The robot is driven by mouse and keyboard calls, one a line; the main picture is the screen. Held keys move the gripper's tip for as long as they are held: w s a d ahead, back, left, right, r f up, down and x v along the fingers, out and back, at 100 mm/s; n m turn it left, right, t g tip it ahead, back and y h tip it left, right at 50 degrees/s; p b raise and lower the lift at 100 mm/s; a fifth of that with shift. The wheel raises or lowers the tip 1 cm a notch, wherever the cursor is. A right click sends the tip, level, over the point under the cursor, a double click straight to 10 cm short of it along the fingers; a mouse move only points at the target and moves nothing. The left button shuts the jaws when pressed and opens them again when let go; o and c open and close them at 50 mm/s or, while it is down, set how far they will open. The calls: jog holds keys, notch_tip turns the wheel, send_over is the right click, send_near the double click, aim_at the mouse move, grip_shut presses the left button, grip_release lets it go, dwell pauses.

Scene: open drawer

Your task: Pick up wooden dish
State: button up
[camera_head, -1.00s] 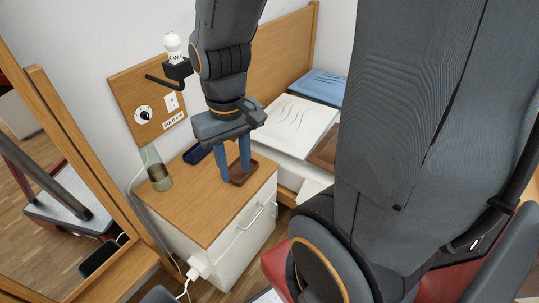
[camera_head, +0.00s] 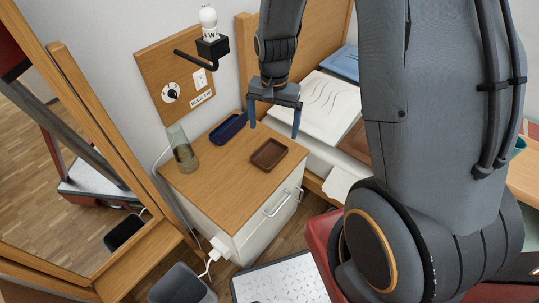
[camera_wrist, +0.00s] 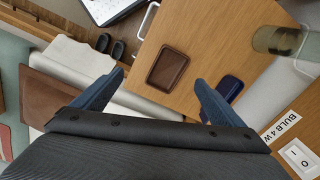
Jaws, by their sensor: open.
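The wooden dish (camera_head: 269,154) is a small dark brown rectangular tray. It lies flat on the wooden top of the bedside cabinet (camera_head: 222,172), near its right edge. It also shows in the wrist view (camera_wrist: 168,69), beyond the fingertips and between their lines. My gripper (camera_head: 274,128) is open and empty, with its two blue fingers spread. It hangs above and behind the dish, apart from it. The fingers also show in the wrist view (camera_wrist: 159,80).
A dark blue tray (camera_head: 229,128) lies behind the dish, and a glass vase (camera_head: 182,150) stands at the left. A bulb on a wall holder (camera_head: 209,22) is above. The bed (camera_head: 324,108) is at the right. A mirror (camera_head: 60,190) stands at the left.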

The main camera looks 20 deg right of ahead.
aim_at(270, 157)
jog(key=shift+w+d+f+m+p, duration=0.1)
jog(key=shift+w+f+m+p, duration=0.45)
jog(key=shift+f, duration=2.35)
jog(key=shift+w+a+f+m+p, duration=0.15)
jog(key=shift+w+f+m, duration=0.7)
jog(key=shift+f, duration=2.05)
jog(key=shift+w+d+f+m+p, duration=0.15)
jog(key=shift+w+f+m+p, duration=0.5)
jog(key=shift+f, duration=2.25)
jog(key=shift+w+b, duration=0.2)
jog(key=shift+b, duration=0.1)
jog(key=c, duration=1.2)
jog(key=shift+o, duration=0.2)
jog(key=shift+r, duration=0.1)
